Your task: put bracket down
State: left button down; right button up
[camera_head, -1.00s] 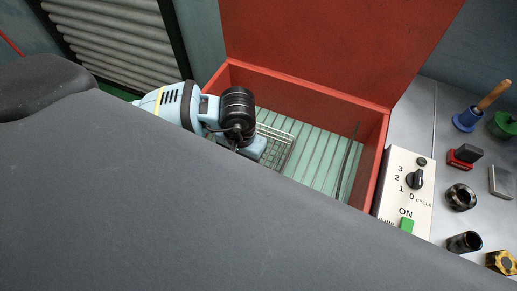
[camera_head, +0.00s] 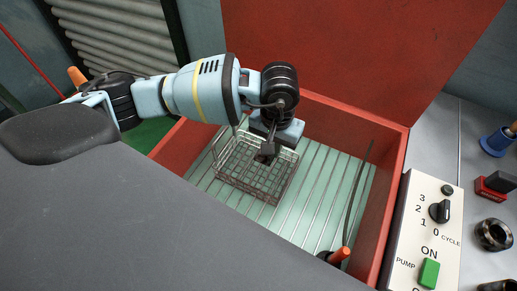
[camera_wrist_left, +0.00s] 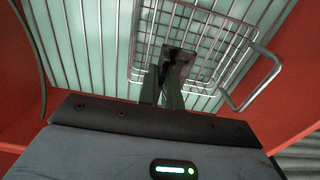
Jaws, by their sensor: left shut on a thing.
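My left gripper (camera_head: 270,146) points down over the wire basket (camera_head: 229,182) in the red-walled washing bin. It is shut on the bracket (camera_head: 264,157), a small dark piece that shows at the fingertips. In the left wrist view the two fingers (camera_wrist_left: 166,82) pinch the dark bracket (camera_wrist_left: 180,58) above or inside the basket (camera_wrist_left: 207,24). I cannot tell whether the bracket touches the basket floor. The basket stands on the slatted bin floor, its handle loop (camera_wrist_left: 262,92) to the right in the wrist view. My right gripper is not in view.
The red bin (camera_head: 392,160) has a raised red lid (camera_head: 350,50) behind it. A dark hose with an orange end (camera_head: 339,256) runs along the bin's right side. A control panel (camera_head: 424,225) stands to the right. Slatted floor (camera_head: 317,190) right of the basket is clear.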

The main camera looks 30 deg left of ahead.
pick_arm(q)
jog(key=shift+f, duration=4.95)
jog(key=shift+f, duration=0.2)
jog(key=c, duration=1.6)
grip_release()
jog(key=shift+r, duration=0.1)
notch_tip(320, 180, up, 12)
jog(key=shift+r, duration=0.1)
